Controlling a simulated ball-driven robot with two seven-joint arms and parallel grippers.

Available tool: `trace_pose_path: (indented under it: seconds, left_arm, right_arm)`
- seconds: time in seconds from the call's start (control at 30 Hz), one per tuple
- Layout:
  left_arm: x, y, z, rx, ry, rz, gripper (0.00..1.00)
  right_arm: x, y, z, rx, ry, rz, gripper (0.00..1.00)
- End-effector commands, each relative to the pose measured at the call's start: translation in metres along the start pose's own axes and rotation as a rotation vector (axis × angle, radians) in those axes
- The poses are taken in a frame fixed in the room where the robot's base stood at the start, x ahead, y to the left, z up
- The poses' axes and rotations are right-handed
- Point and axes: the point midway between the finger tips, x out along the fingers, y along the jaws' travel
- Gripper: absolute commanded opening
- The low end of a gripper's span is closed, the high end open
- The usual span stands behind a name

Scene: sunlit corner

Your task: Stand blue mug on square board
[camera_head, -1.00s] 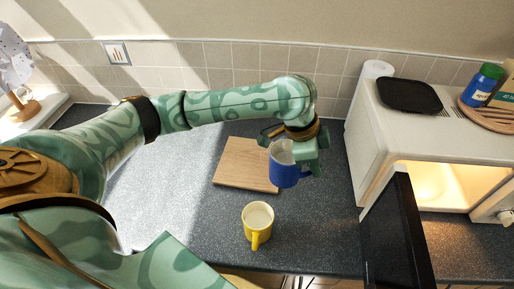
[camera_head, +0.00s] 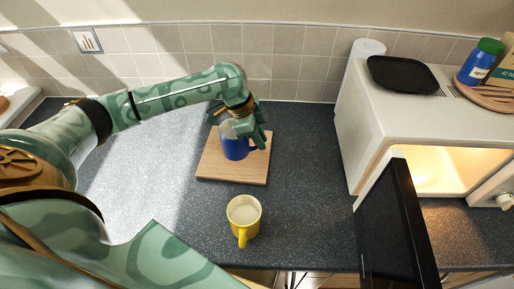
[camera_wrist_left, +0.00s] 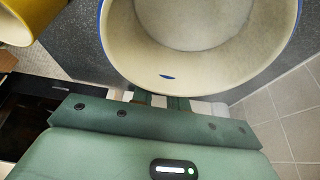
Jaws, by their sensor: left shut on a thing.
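The blue mug (camera_head: 234,149) is upright over the square wooden board (camera_head: 222,171) in the head view. I cannot tell whether its base touches the board. My left gripper (camera_head: 251,141) is shut on the mug at its right side, where the handle is, and partly hides it. In the left wrist view the mug's pale inside and blue rim (camera_wrist_left: 200,60) fill the top, close to the gripper. My right gripper is not in view.
A yellow mug (camera_head: 243,216) stands on the dark counter in front of the board. At the right is a white microwave (camera_head: 372,125) with its dark door (camera_head: 392,225) open, a black tray (camera_head: 403,74) on top. The counter between board and microwave is clear.

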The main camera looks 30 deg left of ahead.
Motion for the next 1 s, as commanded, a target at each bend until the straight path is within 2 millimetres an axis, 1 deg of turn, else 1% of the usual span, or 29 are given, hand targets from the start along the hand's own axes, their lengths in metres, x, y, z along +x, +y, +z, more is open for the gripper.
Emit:
trace_pose_path:
  seconds: [0.17, 0.2, 0.3, 0.37, 0.7, 0.73, 0.77, 0.8, 1.0]
  left_arm:
    - [0.007, -0.005, 0.011, -0.002, 0.001, -0.001, 0.00]
    - [0.010, -0.006, 0.015, -0.002, 0.000, -0.001, 0.00]
    - [0.028, -0.005, 0.021, 0.000, 0.001, 0.002, 0.00]
    - [0.035, -0.005, 0.024, 0.000, 0.001, 0.000, 0.00]
    - [0.036, -0.005, 0.024, 0.001, 0.001, -0.002, 0.00]
    - [0.037, -0.005, 0.025, 0.001, 0.000, -0.001, 0.24]
    - [0.037, -0.005, 0.025, 0.001, 0.000, -0.001, 0.32]
    - [0.037, -0.005, 0.025, 0.001, 0.000, -0.001, 0.38]
    - [0.037, -0.005, 0.025, 0.001, 0.000, -0.001, 0.38]
  right_arm:
    - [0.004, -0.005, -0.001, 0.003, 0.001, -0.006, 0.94]
    - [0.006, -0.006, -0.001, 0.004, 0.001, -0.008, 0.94]
    - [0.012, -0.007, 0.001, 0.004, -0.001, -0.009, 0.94]
    - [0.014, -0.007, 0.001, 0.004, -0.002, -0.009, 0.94]
    - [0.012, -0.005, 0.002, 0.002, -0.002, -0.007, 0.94]
    - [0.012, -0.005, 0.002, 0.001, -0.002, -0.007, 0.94]
    - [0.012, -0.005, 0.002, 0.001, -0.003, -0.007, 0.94]
    - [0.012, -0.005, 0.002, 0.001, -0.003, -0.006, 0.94]
    - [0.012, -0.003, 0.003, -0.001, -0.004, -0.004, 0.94]
